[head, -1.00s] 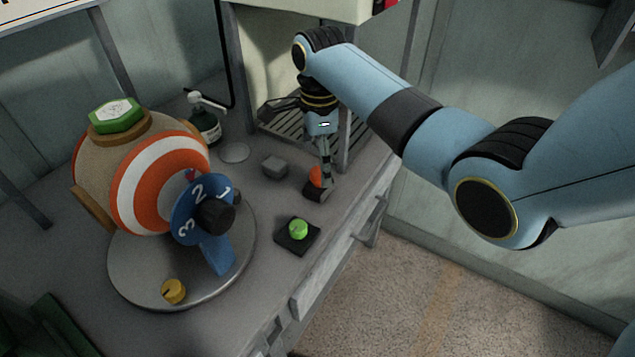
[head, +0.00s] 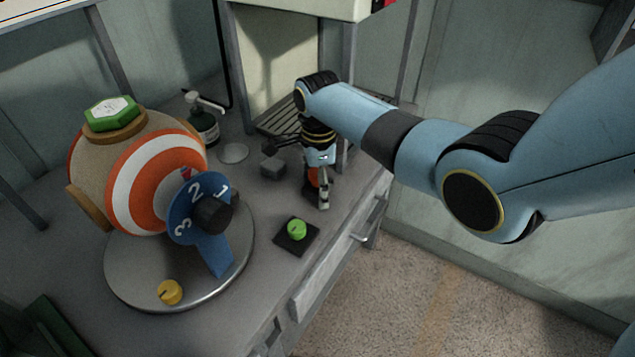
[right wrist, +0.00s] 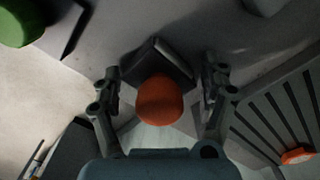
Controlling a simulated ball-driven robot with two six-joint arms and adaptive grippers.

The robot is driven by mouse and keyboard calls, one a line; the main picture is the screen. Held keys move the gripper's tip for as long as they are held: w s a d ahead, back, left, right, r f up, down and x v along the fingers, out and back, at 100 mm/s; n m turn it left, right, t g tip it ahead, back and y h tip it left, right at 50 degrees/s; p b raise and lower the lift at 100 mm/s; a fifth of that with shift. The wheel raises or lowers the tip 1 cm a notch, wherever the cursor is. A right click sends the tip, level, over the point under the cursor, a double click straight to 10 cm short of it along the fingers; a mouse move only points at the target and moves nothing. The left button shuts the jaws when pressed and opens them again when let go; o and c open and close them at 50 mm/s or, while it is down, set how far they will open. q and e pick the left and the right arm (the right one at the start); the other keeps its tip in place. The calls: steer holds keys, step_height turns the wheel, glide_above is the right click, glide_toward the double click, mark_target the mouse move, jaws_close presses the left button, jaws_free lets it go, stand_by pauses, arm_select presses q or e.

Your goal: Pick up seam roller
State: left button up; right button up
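The seam roller appears to be the item with an orange rounded end (right wrist: 160,100) and a dark block-like part (right wrist: 158,62) in the right wrist view. My right gripper (right wrist: 161,88) is open, with one finger on each side of the orange part and gaps visible between. In the head view, a bit of orange (head: 313,178) shows beside my right gripper (head: 322,196), which points down at the bench and hides most of the item. My left gripper is not in view.
A black pad with a green knob (head: 297,230) lies nearer on the bench. A grey block (head: 272,166) and pale disc (head: 234,153) are to the left. The striped ball device (head: 150,185) stands further left. A slatted rack (right wrist: 275,115) is close on the right.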

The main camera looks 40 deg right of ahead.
steer(key=c, duration=0.9)
steer(key=shift+c, duration=0.2)
steer(key=shift+w+r, duration=0.1)
steer(key=shift+r, duration=0.5)
step_height(320, 180, up, 3)
steer(key=shift+f+p, duration=0.1)
steer(key=shift+p, duration=0.25)
steer(key=s+d+r+p, duration=0.1)
steer(key=s+d+r, duration=0.5)
steer(key=s, duration=0.4)
steer(key=shift+r, duration=0.5)
